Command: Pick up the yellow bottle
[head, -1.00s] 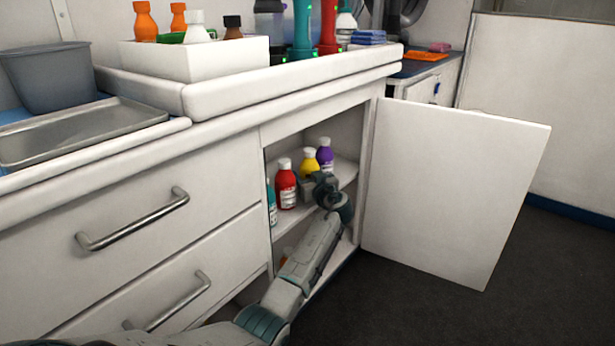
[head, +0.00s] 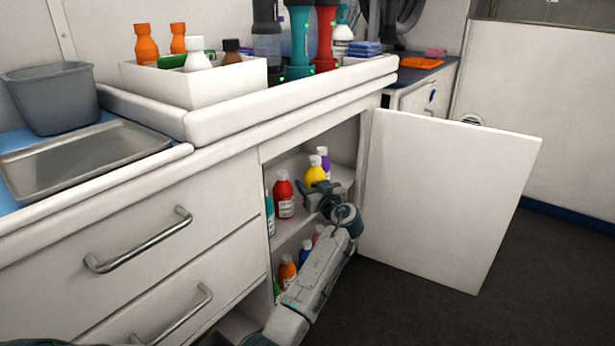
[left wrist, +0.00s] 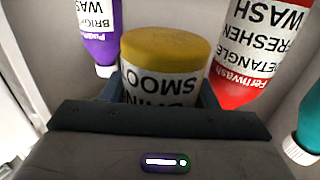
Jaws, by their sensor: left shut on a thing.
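The yellow bottle (head: 315,173) has a white cap and stands out from the upper shelf inside the open cabinet in the head view. My left gripper (head: 322,194) is at its lower part and shut on it. In the left wrist view the yellow bottle (left wrist: 165,60) fills the space between the jaws, its label upside down. The gripper hides its lower part in the head view. My right gripper is not in view.
A red bottle (head: 284,195) stands left of the yellow one, a purple bottle (head: 324,160) behind it. A teal bottle (head: 270,212) is at the cabinet's left side. Several bottles sit on the lower shelf. The open door (head: 450,200) bounds the right side.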

